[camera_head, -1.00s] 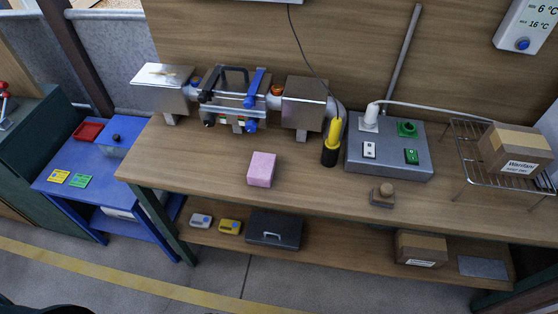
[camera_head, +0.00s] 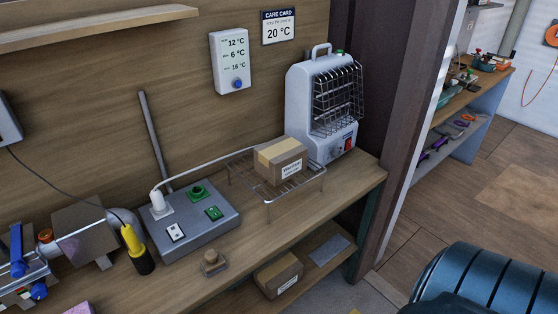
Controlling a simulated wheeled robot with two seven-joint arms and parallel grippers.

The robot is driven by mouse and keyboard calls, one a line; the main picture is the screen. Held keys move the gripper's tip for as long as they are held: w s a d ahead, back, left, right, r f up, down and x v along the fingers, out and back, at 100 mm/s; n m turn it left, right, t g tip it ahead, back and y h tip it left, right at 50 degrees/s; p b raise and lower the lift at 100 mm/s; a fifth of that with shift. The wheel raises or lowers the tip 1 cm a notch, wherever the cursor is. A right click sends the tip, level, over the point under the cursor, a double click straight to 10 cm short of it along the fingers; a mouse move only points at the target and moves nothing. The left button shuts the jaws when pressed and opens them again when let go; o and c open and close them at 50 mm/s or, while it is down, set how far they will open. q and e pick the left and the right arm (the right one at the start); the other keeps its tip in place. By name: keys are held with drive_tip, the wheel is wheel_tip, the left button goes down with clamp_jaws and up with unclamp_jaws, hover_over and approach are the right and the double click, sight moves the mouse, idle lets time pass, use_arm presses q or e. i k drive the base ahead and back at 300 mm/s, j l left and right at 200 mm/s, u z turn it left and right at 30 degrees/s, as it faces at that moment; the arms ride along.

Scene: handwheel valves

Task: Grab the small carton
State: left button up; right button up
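A small brown carton (camera_head: 281,158) with a tan tape strip and a white label sits on a wire rack on the wooden workbench (camera_head: 300,215). A second brown carton (camera_head: 278,276) with a white label stands on the lower shelf below the bench top. Neither gripper's fingers show in the head view.
The wire rack (camera_head: 296,186) stands in front of a white heater (camera_head: 325,103) with a wire guard. A grey switch box (camera_head: 195,225), a yellow-and-black tool (camera_head: 137,249) and a small block (camera_head: 213,263) are to the left. A dark post (camera_head: 397,130) rises at the bench's right end.

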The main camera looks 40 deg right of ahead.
sight(278, 159)
drive_tip(key=i+j, duration=0.35)
drive_tip(key=z, duration=1.55)
drive_tip(key=i+l+u, duration=0.25)
drive_tip(key=l, duration=0.35)
drive_tip(key=i+l+u, duration=0.1)
drive_tip(key=l+u, duration=0.15)
drive_tip(key=l, duration=0.35)
drive_tip(key=i+l+u, duration=0.2)
drive_tip(key=l, duration=0.45)
drive_tip(key=l+u, duration=0.25)
drive_tip(key=l, duration=0.4)
